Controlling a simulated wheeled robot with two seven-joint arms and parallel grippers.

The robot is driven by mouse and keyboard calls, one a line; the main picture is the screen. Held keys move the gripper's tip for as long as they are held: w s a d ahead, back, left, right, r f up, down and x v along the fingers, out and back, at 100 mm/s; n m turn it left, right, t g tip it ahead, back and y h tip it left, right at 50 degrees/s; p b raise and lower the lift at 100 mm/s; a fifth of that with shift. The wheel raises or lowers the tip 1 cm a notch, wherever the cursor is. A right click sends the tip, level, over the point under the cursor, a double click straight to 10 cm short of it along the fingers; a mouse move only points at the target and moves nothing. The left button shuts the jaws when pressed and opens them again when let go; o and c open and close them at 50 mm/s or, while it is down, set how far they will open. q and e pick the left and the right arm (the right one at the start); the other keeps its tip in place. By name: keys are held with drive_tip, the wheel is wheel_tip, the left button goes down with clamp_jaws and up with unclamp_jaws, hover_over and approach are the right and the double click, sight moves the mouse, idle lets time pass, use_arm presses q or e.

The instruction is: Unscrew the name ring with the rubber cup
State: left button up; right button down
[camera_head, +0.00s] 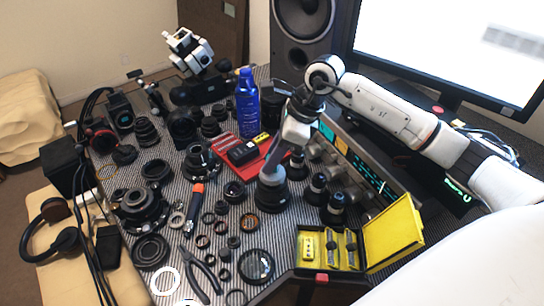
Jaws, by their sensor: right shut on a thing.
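My right gripper (278,158) reaches down from the upper right, shut on a grey rubber cup (271,175). The cup is upright over a dark, round lens barrel (270,198) on the striped mat. It seems to meet the top of the barrel, but I cannot tell whether it presses on it. The name ring cannot be made out; the cup hides the barrel's top. My left gripper is not in view.
Dark cups (317,187) stand just right of the barrel. A yellow case (330,270) lies open in front right. A blue bottle (247,100) and a red tray (274,160) are behind. Loose rings, lens parts and pliers (205,268) crowd the left and front.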

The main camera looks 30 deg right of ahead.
drive_tip(key=shift+f+b, duration=0.3)
